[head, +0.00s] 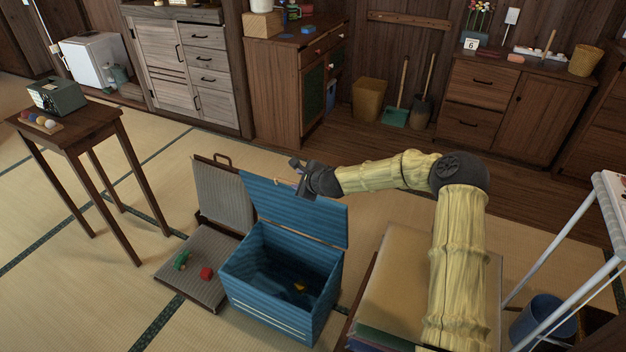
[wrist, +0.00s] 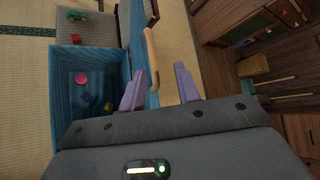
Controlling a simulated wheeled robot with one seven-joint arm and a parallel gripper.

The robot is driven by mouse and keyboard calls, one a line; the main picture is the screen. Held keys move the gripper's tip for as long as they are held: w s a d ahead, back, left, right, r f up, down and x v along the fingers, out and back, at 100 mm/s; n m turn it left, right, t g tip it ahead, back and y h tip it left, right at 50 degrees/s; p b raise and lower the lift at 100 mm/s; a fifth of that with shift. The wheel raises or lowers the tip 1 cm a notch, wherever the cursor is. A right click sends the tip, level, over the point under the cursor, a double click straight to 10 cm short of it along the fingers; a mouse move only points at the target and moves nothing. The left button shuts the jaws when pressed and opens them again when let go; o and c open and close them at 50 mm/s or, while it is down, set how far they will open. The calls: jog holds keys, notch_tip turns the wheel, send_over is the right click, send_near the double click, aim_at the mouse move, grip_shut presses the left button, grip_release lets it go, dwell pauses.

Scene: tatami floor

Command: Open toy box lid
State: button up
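The blue toy box (head: 268,312) stands on the tatami with its top uncovered. Its blue lid (head: 312,218) is raised and stands roughly upright along the box's back edge. My gripper (head: 296,178) is at the lid's upper edge. In the wrist view the gripper's two purple fingers (wrist: 159,80) are spread apart, with the lid (wrist: 140,52) and its tan handle (wrist: 152,58) between them. I cannot tell whether either finger touches the lid. The box interior shows in the wrist view, with a pink toy (wrist: 81,79) and a few small blocks inside.
A grey legless chair (head: 200,262) with a red block and a green toy stands close at the box's left. A cushion stack (head: 392,275) lies at its right under my arm. A small wooden table (head: 75,125) stands far left. Tatami in front is partly free.

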jog(key=v, duration=0.9)
jog(key=shift+r+p, duration=0.15)
jog(key=shift+p, duration=0.15)
